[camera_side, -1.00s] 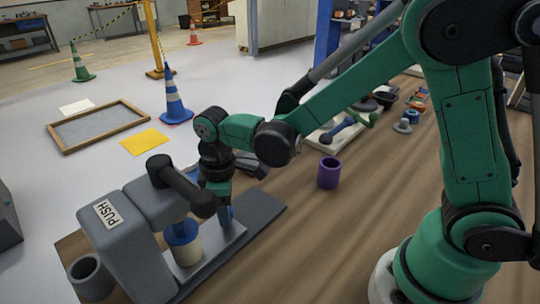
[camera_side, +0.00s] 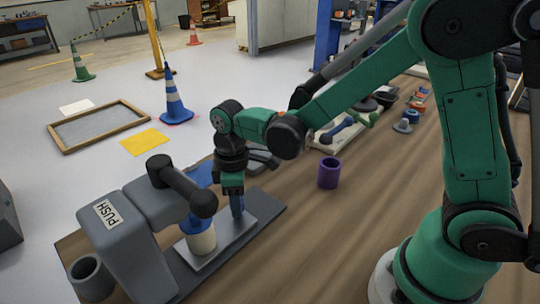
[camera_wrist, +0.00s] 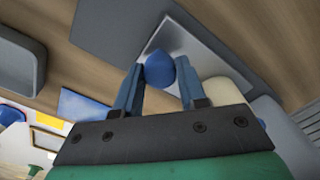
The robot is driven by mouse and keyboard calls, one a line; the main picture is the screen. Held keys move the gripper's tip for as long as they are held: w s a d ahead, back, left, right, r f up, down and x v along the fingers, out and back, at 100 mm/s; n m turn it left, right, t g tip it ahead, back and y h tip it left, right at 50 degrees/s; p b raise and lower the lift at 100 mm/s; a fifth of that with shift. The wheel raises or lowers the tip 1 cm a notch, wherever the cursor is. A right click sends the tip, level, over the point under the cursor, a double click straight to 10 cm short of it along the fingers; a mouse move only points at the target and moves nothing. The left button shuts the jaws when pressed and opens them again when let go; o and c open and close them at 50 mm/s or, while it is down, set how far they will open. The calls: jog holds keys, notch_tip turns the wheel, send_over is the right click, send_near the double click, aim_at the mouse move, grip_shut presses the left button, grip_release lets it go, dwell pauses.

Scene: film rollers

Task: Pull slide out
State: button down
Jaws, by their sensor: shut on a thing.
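The grey machine marked PUSH (camera_side: 135,240) stands at the lower left on a dark base plate. Its light grey slide (camera_side: 240,229) sticks out on the base toward the right. A cream and blue roller (camera_side: 200,238) stands on the slide beneath the machine's head. My gripper (camera_side: 237,210) points down over the slide's outer end. In the wrist view my gripper (camera_wrist: 158,85) is shut on a round blue knob (camera_wrist: 159,71) on the slide; the side view hides most of the knob behind the fingers.
A purple cup (camera_side: 328,173) stands on the wooden table to the right. A dark grey cup (camera_side: 91,277) is left of the machine. A blue flat piece (camera_side: 199,174) lies behind the slide.

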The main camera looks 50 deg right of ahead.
jog(key=d, duration=0.7)
jog(key=shift+d, duration=0.35)
jog(key=shift+c, duration=2.4)
grip_release()
notch_tip(320, 180, up, 6)
jog(key=shift+f, duration=0.2)
